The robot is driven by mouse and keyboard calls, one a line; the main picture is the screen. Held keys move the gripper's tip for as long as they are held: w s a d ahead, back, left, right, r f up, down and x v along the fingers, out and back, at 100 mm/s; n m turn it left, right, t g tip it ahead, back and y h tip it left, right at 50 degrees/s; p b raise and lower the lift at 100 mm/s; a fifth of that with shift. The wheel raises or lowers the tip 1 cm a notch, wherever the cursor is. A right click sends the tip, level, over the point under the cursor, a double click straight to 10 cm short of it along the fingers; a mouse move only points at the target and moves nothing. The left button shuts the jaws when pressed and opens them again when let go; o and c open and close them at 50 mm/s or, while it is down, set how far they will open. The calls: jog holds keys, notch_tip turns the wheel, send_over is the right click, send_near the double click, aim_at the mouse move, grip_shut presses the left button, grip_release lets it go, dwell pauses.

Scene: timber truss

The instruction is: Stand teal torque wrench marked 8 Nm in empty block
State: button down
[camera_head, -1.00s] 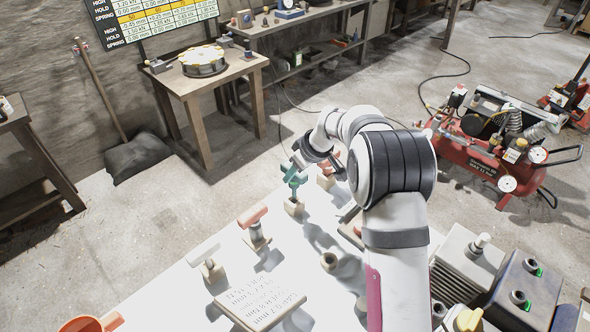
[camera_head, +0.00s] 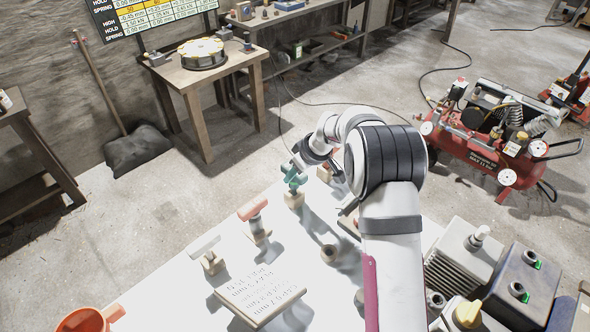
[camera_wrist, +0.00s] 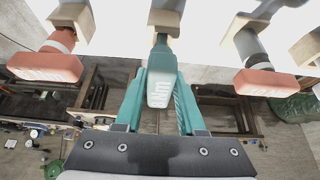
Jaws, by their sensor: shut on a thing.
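My gripper (camera_wrist: 160,92) is shut on the teal torque wrench (camera_wrist: 160,80), with a teal finger on each side of its grip. The mark on the grip is only partly readable in the wrist view. The wrench's shaft points at the tan block (camera_wrist: 166,22) straight ahead and meets it in the picture. I cannot tell how deep it sits. In the head view, my gripper (camera_head: 293,175) is over this block (camera_head: 294,200), and the fingers and wrench blend together in teal.
A red-handled wrench (camera_wrist: 46,64) stands in a block on the left in the wrist view, and another (camera_wrist: 265,84) on the right. A white-handled wrench (camera_head: 204,246) stands further along the row.

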jog(key=shift+f, duration=0.6)
jog(key=shift+c, duration=2.1)
grip_release()
